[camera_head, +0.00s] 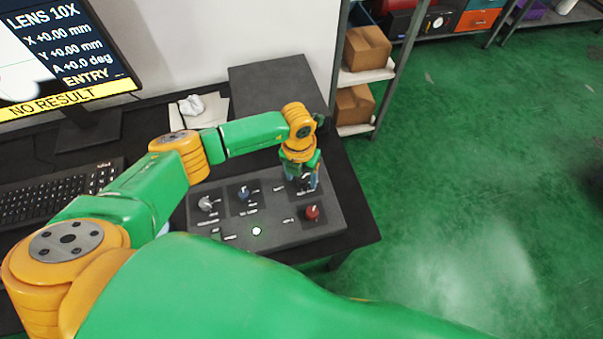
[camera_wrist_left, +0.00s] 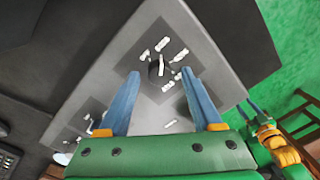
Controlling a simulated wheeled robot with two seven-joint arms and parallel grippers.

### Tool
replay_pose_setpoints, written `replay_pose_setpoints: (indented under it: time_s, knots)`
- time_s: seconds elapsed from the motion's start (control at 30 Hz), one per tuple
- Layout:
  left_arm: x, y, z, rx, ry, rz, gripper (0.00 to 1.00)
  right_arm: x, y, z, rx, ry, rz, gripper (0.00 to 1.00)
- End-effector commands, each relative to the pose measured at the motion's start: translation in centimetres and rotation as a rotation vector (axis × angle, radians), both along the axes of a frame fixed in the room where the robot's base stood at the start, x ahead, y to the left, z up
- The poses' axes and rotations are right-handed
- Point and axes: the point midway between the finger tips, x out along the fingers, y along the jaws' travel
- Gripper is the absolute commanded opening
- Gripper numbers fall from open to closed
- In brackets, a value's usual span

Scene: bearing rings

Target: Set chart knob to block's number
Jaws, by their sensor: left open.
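The control panel (camera_head: 270,229) is a grey sloped box on the dark desk. A dark round knob (camera_wrist_left: 156,70) with a white mark on it and white labels around it sits on the panel in the left wrist view. My left gripper (camera_wrist_left: 160,74) is open, pointing down, its blue fingertips on either side of this knob; contact cannot be told. In the head view my left gripper (camera_head: 302,184) is over the panel's upper right and mostly hides this knob. The label text is too small to read. No numbered block can be made out.
A monitor (camera_head: 60,60) reads "LENS 10X" and "NO RESULT". A keyboard (camera_head: 55,192) lies left. Shelves with boxes (camera_head: 366,48) stand behind.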

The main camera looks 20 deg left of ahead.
Motion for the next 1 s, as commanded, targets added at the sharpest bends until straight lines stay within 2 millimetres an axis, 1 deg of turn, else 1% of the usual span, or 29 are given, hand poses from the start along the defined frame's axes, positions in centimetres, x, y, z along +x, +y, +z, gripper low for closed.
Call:
replay_pose_setpoints:
  time_s: [0.17, 0.2, 0.27, 0.3, 0.37, 0.4, 0.43, 0.77, 1.0]
  knots:
    - [0.0, 0.0, -0.1, -0.001, 0.000, -0.001, 0.66, 0.5, 0.0, 0.0, 0.001, -0.010, 0.000, 0.50]
    - [0.0, 0.0, -0.1, -0.001, 0.000, 0.000, 0.61, 0.5, 0.0, 0.0, 0.001, -0.010, 0.000, 0.50]
    - [0.0, 0.0, -0.1, -0.001, 0.000, 0.000, 0.44, 0.5, 0.0, 0.0, 0.001, -0.011, 0.000, 0.50]
    - [0.0, 0.0, -0.1, -0.001, 0.000, 0.000, 0.34, 0.5, 0.0, 0.0, 0.001, -0.011, 0.000, 0.50]
    - [0.0, 0.0, 0.0, -0.001, 0.000, 0.000, 0.17, 0.5, 0.0, 0.0, 0.000, -0.011, 0.000, 0.50]
    - [0.0, 0.0, 0.0, -0.001, 0.000, 0.000, 0.07, 0.5, 0.0, 0.0, 0.000, -0.011, 0.000, 0.50]
    - [0.0, 0.0, 0.0, -0.002, 0.000, 0.000, 0.00, 0.5, 0.0, 0.0, 0.000, -0.011, 0.000, 0.50]
    - [0.0, 0.0, -0.2, -0.002, 0.000, -0.031, 0.00, 0.5, 0.0, -0.4, 0.000, -0.011, 0.000, 0.50]
    - [0.1, 0.0, -0.4, -0.002, -0.001, -0.169, 0.00, 0.5, 0.0, -1.7, 0.000, -0.010, 0.000, 0.50]
